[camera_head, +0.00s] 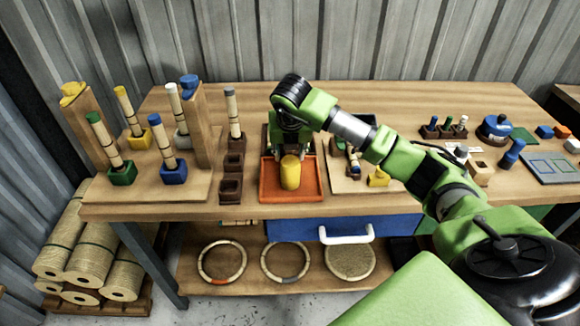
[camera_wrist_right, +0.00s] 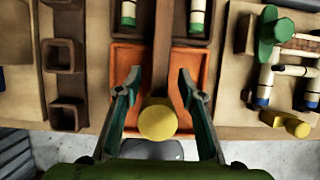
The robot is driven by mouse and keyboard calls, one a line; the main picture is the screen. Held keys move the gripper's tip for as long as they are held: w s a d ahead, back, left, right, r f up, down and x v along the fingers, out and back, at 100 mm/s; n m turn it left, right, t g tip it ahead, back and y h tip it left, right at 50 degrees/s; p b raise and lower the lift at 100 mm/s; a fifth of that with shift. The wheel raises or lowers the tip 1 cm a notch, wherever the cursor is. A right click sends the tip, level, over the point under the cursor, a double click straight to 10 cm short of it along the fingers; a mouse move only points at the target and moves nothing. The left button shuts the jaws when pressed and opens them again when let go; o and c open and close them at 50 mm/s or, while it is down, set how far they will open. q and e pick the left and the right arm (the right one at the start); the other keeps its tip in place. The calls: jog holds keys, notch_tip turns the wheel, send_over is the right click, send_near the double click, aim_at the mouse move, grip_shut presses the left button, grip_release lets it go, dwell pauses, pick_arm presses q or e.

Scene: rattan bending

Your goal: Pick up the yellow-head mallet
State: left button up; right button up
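The yellow-head mallet shows its yellow head (camera_head: 290,173) over the orange tray (camera_head: 312,193) in the head view. In the right wrist view the round yellow head (camera_wrist_right: 158,121) is near the picture's middle, and its wooden handle (camera_wrist_right: 163,62) runs away from it toward the top. My right gripper (camera_head: 290,153) is at the tray, just behind the yellow head. In the wrist view its two fingers (camera_wrist_right: 160,76) stand apart on either side of the handle, with visible gaps. It is open and holds nothing. My left gripper is in neither view.
Left of the tray are brown square holders (camera_head: 231,188) and a wooden board (camera_head: 140,190) with colored-base tools. On the right, another board carries a yellow piece (camera_head: 379,178) and other parts. Below is a blue drawer (camera_head: 300,228) with a white handle.

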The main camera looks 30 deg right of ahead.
jog(key=shift+x, duration=1.35)
jog(key=shift+r, duration=0.1)
grip_shut()
jog(key=shift+d, duration=0.1)
jog(key=shift+w+r, duration=0.1)
